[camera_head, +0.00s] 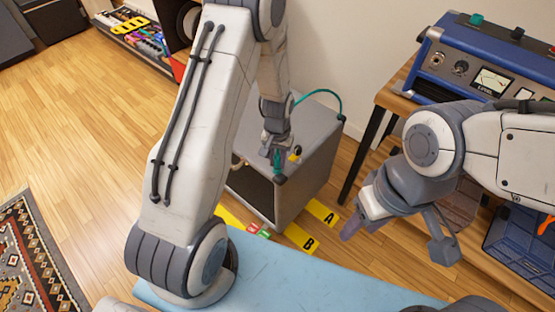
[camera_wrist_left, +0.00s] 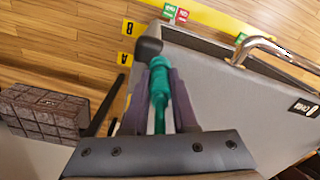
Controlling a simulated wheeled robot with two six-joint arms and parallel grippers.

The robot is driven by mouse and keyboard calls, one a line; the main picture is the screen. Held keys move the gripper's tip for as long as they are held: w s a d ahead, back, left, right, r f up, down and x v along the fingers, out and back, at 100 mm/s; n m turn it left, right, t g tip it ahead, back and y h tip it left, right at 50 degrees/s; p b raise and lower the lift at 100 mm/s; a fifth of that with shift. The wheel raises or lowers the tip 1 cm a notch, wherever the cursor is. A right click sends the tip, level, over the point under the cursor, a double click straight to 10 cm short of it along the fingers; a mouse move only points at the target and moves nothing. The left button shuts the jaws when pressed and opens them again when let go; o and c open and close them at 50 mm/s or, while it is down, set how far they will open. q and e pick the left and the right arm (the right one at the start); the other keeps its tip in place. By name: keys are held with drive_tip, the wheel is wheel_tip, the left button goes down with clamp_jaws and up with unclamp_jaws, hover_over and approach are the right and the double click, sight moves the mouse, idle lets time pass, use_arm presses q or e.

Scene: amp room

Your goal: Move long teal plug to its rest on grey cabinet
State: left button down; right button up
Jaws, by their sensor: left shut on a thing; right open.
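My left gripper (camera_head: 277,150) is shut on the long teal plug (camera_head: 277,162) above the front part of the grey cabinet (camera_head: 312,160). The grey cabinet (camera_wrist_left: 232,95) fills much of that view below the plug. I cannot tell whether the plug touches the cabinet. A teal cable (camera_head: 325,92) arcs behind the gripper. My right gripper (camera_head: 398,236) is open and empty.
A blue amplifier (camera_head: 485,65) with a short teal piece on top stands on a wooden table (camera_head: 395,95) at right. Yellow floor labels A (camera_head: 322,212) and B (camera_head: 300,238) lie by the cabinet. A chrome handle (camera_wrist_left: 262,48) rises from the cabinet.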

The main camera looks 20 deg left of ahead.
use_arm(q)
drive_tip(key=c, duration=0.6)
unclamp_jaws()
drive_tip(key=shift+r, duration=0.1)
wheel_tip(320, 180, up, 10)
drive_tip(key=shift+r+p, duration=0.2)
drive_tip(key=shift+p, duration=0.8)
drive_tip(key=s+d+r+m, duration=0.4)
drive_tip(key=s+d+r, duration=0.6)
drive_tip(key=d, duration=0.2)
drive_tip(key=s+d+r+m+h, duration=0.15)
drive_tip(key=s+r+m, duration=0.3)
drive_tip(key=s, duration=0.95)
drive_tip(key=shift+n+y, duration=0.25)
drive_tip(key=shift+n, duration=0.1)
drive_tip(key=r+p, duration=1.5)
drive_tip(key=shift+w+d+r, duration=0.2)
drive_tip(key=shift+d, duration=0.1)
